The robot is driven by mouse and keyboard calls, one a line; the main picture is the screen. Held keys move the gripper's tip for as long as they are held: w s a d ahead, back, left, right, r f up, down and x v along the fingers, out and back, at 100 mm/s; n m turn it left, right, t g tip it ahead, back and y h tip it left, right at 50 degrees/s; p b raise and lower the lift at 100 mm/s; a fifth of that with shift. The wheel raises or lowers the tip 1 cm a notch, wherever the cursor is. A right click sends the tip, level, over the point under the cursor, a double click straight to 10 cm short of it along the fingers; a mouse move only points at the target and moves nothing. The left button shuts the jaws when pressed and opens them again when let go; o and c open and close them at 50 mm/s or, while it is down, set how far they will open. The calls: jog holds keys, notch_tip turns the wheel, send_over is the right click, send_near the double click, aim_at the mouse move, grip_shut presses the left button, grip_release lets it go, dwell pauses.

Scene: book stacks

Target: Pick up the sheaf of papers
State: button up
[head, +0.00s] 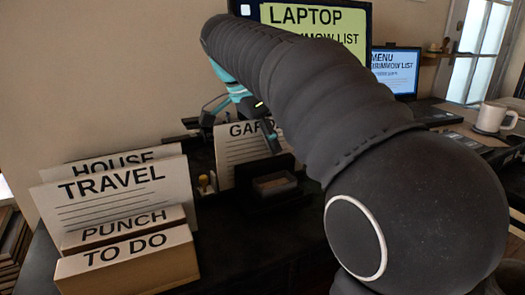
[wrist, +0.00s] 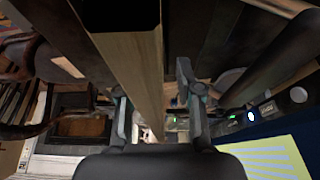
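My gripper (head: 238,122) is in front of the upper part of an upright white sheet marked "GARD" (head: 238,160), partly hiding it. In the wrist view my gripper (wrist: 153,88) has its two fingers spread with nothing held between them. More lettered sheets stand at the left: one marked "TRAVEL" (head: 115,196) and, behind it, one marked "HOUSE" (head: 75,173). I cannot tell which of these is the sheaf of papers. Pale sheet edges (wrist: 48,168) show at the lower left of the wrist view.
Blocks marked "PUNCH" (head: 118,228) and "TO DO" (head: 125,265) stand before the sheets. A laptop screen (head: 350,35), a second screen (head: 395,72) and a white mug (head: 492,117) stand behind and right.

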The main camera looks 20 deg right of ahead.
jog(key=shift+f, duration=0.1)
grip_shut()
dwell(0.4)
